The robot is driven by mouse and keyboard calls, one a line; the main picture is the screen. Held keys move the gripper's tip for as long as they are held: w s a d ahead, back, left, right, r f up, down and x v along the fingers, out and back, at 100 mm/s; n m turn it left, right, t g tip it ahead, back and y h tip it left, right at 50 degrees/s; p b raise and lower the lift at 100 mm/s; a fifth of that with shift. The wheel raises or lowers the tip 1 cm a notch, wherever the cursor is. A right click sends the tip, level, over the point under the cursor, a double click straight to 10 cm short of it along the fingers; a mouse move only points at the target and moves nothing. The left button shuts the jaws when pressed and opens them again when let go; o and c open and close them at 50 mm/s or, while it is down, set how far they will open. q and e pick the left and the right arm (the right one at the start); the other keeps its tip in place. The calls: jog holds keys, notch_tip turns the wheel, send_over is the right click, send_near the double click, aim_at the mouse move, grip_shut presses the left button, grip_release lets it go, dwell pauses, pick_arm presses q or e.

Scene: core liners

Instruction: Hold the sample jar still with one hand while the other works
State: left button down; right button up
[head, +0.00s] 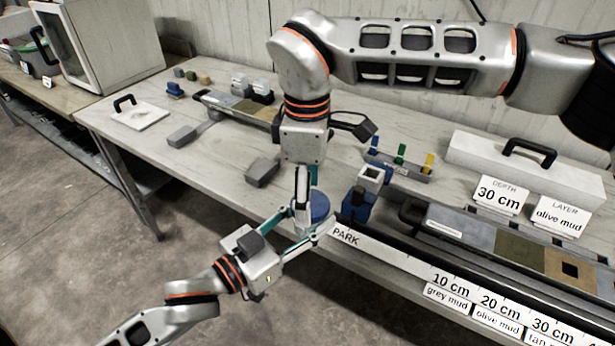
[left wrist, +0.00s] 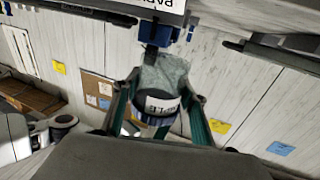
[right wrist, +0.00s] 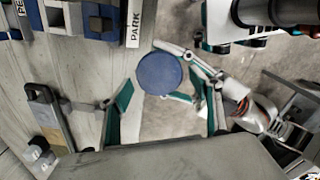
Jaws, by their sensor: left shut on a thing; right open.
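The sample jar (head: 318,204) shows a round blue lid in the head view, near the table's front edge. In the right wrist view the lid (right wrist: 160,75) is seen from above. My left gripper (head: 307,222) is shut on the jar's sides; the left wrist view shows a white label on the jar (left wrist: 162,104) between the teal fingers. My right gripper (head: 305,190) points down over the jar, its fingers open and apart around the lid in the right wrist view. I cannot tell whether they touch it. Most of the jar's body is hidden in the head view.
A blue stand with a grey square top (head: 370,176) is right of the jar, near the PARK end of the ruler rail (head: 390,260). A core tray (head: 470,238) lies behind the rail. Grey blocks (head: 262,172) lie to the left. Open floor lies in front.

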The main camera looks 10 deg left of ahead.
jog(key=shift+f, duration=0.4)
jog(key=shift+c, duration=0.3)
jog(key=c, duration=1.1)
